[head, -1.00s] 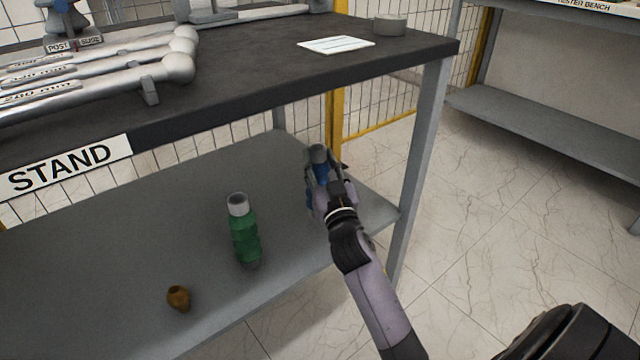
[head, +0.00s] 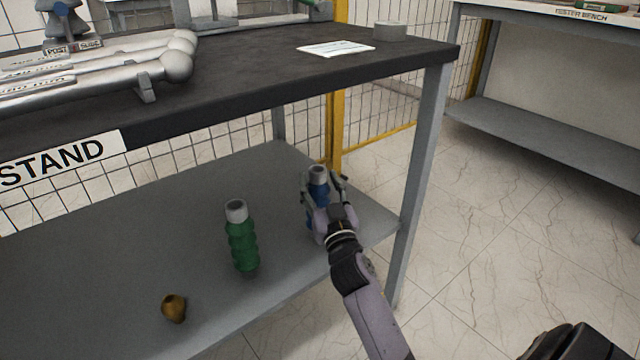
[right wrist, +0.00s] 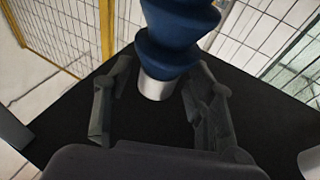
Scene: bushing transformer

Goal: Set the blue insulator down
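The blue insulator (head: 316,192) has a grey top end and stands upright at the right end of the lower shelf (head: 130,235). In the right wrist view, the blue insulator (right wrist: 178,32) shows its ribbed body and a silver end cap over the dark surface. My right gripper (head: 322,186) is around it, its fingers spread to either side. In the right wrist view, the right gripper (right wrist: 162,78) has a clear gap between its left finger and the insulator. The insulator's foot is partly hidden by the gripper in the head view. My left gripper is out of view.
A green insulator (head: 242,244) stands on the lower shelf to the left, with a small brown piece (head: 174,308) nearer the front. A shelf leg (head: 424,170) rises close to my right arm. The dark upper top (head: 250,75) overhangs the shelf.

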